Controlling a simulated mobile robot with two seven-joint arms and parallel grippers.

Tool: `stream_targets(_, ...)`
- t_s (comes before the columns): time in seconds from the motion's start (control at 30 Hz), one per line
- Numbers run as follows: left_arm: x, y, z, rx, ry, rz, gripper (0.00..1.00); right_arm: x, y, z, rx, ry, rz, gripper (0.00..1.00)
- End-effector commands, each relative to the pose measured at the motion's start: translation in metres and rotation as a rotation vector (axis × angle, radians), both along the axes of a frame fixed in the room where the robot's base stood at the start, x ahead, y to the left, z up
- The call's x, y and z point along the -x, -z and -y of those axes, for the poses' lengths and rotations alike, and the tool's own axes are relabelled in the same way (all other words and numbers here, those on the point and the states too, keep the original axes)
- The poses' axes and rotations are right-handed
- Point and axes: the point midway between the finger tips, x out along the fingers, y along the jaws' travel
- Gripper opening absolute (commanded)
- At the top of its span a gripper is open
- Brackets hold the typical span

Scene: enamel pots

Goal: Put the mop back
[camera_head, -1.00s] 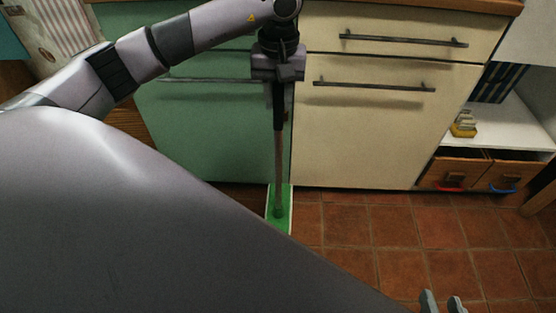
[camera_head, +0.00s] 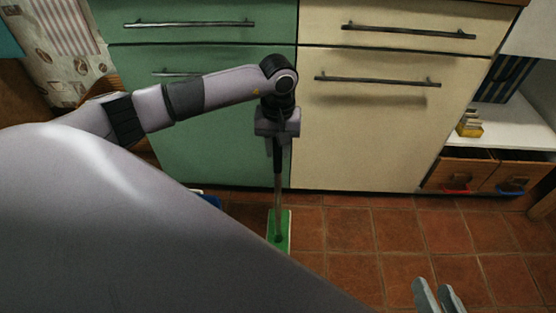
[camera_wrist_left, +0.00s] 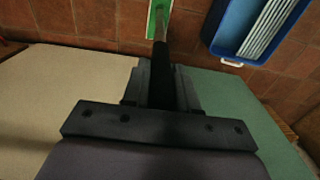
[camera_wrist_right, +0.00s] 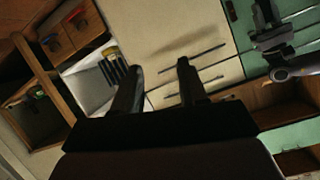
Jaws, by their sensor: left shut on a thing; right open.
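The mop has a thin handle (camera_head: 278,185) and a flat green head (camera_head: 279,226) that is low at the tiled floor, in front of the cabinets. Whether the head touches the floor I cannot tell. My left gripper (camera_head: 277,140) is shut on the upper, dark part of the handle, which hangs roughly upright. In the left wrist view the handle (camera_wrist_left: 160,50) runs from between the fingers to the green head (camera_wrist_left: 159,12). My right gripper (camera_head: 437,297) is open and empty at the lower right; its two fingers also show in the right wrist view (camera_wrist_right: 160,72).
A blue container (camera_wrist_left: 255,30) with a pale ribbed part stands on the floor beside the mop; mostly hidden by my body in the head view. Green (camera_head: 215,130) and cream (camera_head: 365,130) cabinets stand behind. A white shelf with wooden drawers (camera_head: 480,175) is at right. Floor tiles at right are clear.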

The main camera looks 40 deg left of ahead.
Motion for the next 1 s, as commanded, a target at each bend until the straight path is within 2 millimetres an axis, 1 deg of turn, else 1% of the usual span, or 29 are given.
stream_targets(0.07,0.0,0.008,0.0,0.001,0.0,0.001,0.0,0.0,0.002,-0.001,-0.009,-0.003,0.0,0.43)
stream_targets(0.2,0.0,0.031,0.001,0.002,0.0,-0.001,0.0,-0.001,0.005,-0.006,-0.039,-0.013,-0.003,0.43)
stream_targets(0.3,-0.001,0.04,0.001,0.002,0.001,0.002,0.0,-0.001,0.004,-0.009,-0.058,-0.02,-0.004,0.43)
stream_targets(0.53,-0.001,0.039,0.0,0.002,0.001,0.003,0.0,-0.003,-0.001,-0.011,-0.063,-0.022,0.002,0.43)
stream_targets(0.67,-0.001,0.043,0.0,0.001,0.001,0.003,0.0,-0.003,0.002,-0.01,-0.06,-0.021,0.008,0.43)
stream_targets(0.7,0.0,0.044,0.0,0.001,0.001,0.001,0.34,-0.003,0.001,-0.01,-0.058,-0.021,0.011,0.43)
stream_targets(0.77,0.0,0.043,0.0,0.0,0.001,0.0,0.53,-0.003,0.0,-0.01,-0.059,-0.021,0.012,0.43)
stream_targets(1.0,0.0,0.043,0.0,0.0,0.001,0.0,0.53,-0.003,-0.001,-0.01,-0.059,-0.02,0.012,0.43)
